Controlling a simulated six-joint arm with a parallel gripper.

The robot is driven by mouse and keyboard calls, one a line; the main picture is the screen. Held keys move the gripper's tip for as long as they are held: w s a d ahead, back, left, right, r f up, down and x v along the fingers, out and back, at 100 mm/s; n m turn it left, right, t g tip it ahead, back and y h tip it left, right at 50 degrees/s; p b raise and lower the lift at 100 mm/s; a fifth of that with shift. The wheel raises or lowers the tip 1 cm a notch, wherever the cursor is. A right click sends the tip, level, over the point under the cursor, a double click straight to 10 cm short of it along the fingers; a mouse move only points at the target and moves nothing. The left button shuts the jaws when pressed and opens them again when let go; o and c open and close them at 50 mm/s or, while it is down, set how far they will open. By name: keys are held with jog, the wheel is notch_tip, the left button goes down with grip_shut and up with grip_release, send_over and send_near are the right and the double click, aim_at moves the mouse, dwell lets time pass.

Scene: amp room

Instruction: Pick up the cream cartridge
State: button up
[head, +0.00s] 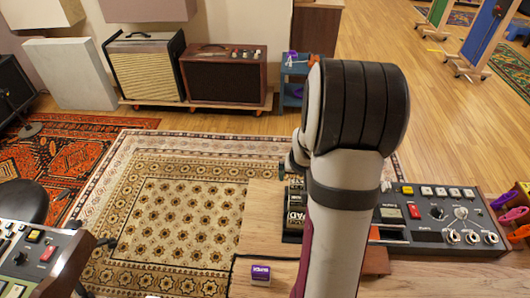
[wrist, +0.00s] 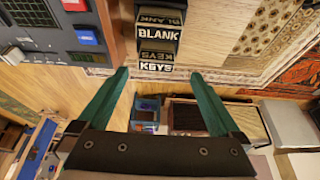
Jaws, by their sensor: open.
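My gripper (wrist: 145,73) is open and empty in the wrist view, its two teal fingers apart. Just beyond the fingertips is a row of dark cartridges with pale labels, one reading BLANK (wrist: 158,34) and another reading KEYS (wrist: 156,67). In the head view the dark cartridge row (head: 294,216) is partly covered by my arm, which also hides the gripper. A small purple cartridge with a white label (head: 260,273) sits apart at the front of the table. I cannot tell which piece, if any, is the cream cartridge.
A control panel with buttons and knobs (head: 438,215) stands right of the row, and another panel (head: 38,258) is at the left front. The bare wooden tabletop (head: 262,215) is clear left of the row.

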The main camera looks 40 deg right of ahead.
jog(key=x, duration=0.7)
jog(key=shift+s+d, duration=0.15)
jog(key=shift+d, duration=0.1)
jog(key=c, duration=1.4)
jog(key=shift+r, duration=0.15)
notch_tip(320, 180, up, 4)
jog(key=shift+f, duration=0.1)
jog(key=s+d+r, duration=0.1)
jog(key=s+r, duration=0.1)
jog(key=s, duration=0.1)
jog(key=s+r, duration=0.2)
jog(key=s, duration=0.2)
jog(key=s+d+r, duration=0.1)
jog(key=s+r, duration=0.2)
jog(key=s, duration=0.1)
jog(key=shift+s+d, duration=0.2)
jog(key=shift+d, duration=0.15)
jog(key=shift+s, duration=0.1)
